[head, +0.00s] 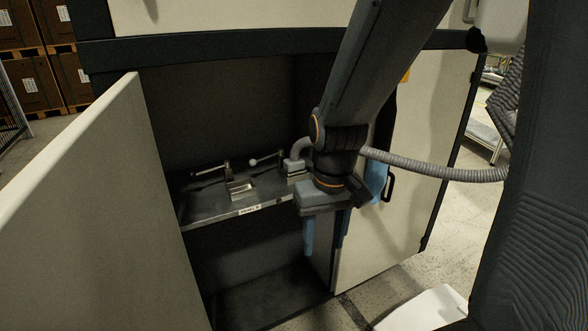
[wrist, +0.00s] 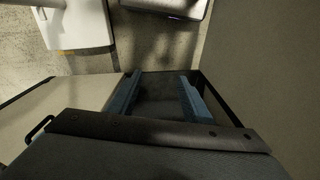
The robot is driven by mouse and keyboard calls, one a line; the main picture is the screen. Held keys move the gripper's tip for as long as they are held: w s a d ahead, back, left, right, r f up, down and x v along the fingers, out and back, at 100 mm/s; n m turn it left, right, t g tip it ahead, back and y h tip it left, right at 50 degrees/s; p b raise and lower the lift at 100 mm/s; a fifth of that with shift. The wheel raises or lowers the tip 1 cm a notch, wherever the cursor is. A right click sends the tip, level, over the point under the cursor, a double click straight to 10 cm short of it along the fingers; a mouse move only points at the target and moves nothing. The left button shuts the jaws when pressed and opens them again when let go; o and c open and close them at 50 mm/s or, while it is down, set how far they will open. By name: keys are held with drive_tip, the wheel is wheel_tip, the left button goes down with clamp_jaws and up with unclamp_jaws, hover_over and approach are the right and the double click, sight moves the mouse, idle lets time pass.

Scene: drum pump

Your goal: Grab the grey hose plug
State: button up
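In the head view, the grey hose plug (head: 300,148) appears as a bent grey elbow on a block at the right end of the shelf (head: 205,216) inside the cabinet. My arm and gripper partly hide it. A ribbed grey hose (head: 435,171) comes out from behind my arm and runs right. My gripper (head: 325,235) points down in front of the shelf's right end, with its blue fingers below shelf level. In the wrist view, the fingers of my gripper (wrist: 158,100) stand apart with nothing between them. The plug does not show in the wrist view.
Toggle clamps (head: 212,170) and a metal socket (head: 240,188) sit on the shelf. An open door (head: 80,205) stands at left. A pale panel with a black handle (head: 389,188) is right of my gripper. The cabinet's space below the shelf looks empty.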

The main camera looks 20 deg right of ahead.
drive_tip(key=o, duration=0.6)
drive_tip(key=w+r+p, duration=0.1)
drive_tip(key=w, duration=0.7)
drive_tip(key=w+d+r+n+t+p, duration=0.1)
drive_tip(key=w+r, duration=0.1)
drive_tip(key=w, duration=0.7)
drive_tip(key=shift+w+d+r+t+y+p, duration=0.25)
drive_tip(key=shift+w+d+t+y+p, duration=0.05)
drive_tip(key=n+t+p, duration=0.1)
drive_tip(key=t+p, duration=0.1)
drive_tip(key=p, duration=0.1)
approach(295, 160)
wheel_tip(295, 160, down, 2)
drive_tip(key=shift+w+p+x, duration=0.2)
drive_tip(key=shift+p+x, duration=0.9)
drive_tip(key=shift+x, duration=2.85)
